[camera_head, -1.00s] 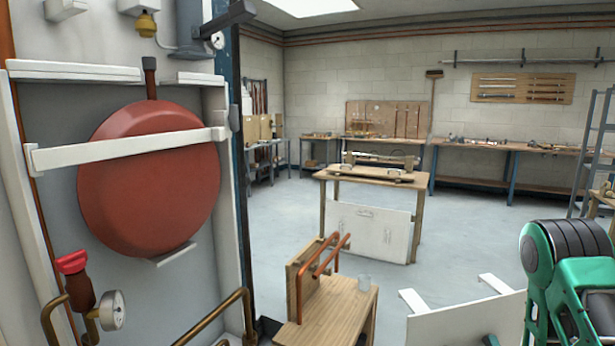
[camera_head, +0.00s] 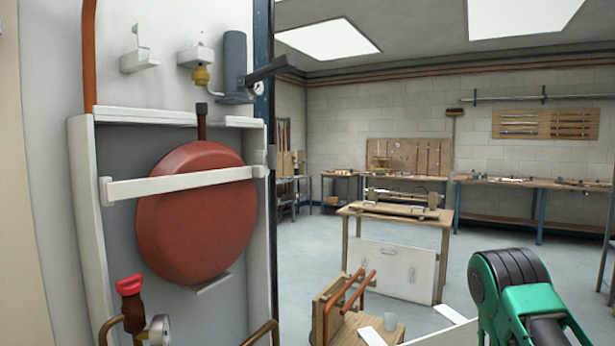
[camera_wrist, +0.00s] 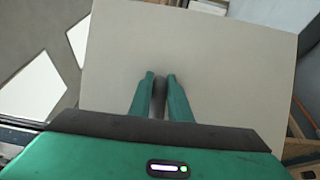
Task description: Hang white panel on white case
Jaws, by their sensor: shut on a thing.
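The white case (camera_head: 90,230) is an open, shallow box on the wall at the left of the head view. A red round tank (camera_head: 195,215) sits inside it, with a white bar (camera_head: 180,184) across its front. The white panel (camera_head: 445,336) shows only partly at the bottom of the head view, with two white tabs at its upper edge. In the wrist view the panel (camera_wrist: 220,65) fills the middle as a broad, plain plate. My gripper (camera_wrist: 161,77) is shut on it; the exact grip point is hard to see. The panel is apart from the case, to its right.
Open floor lies further back.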

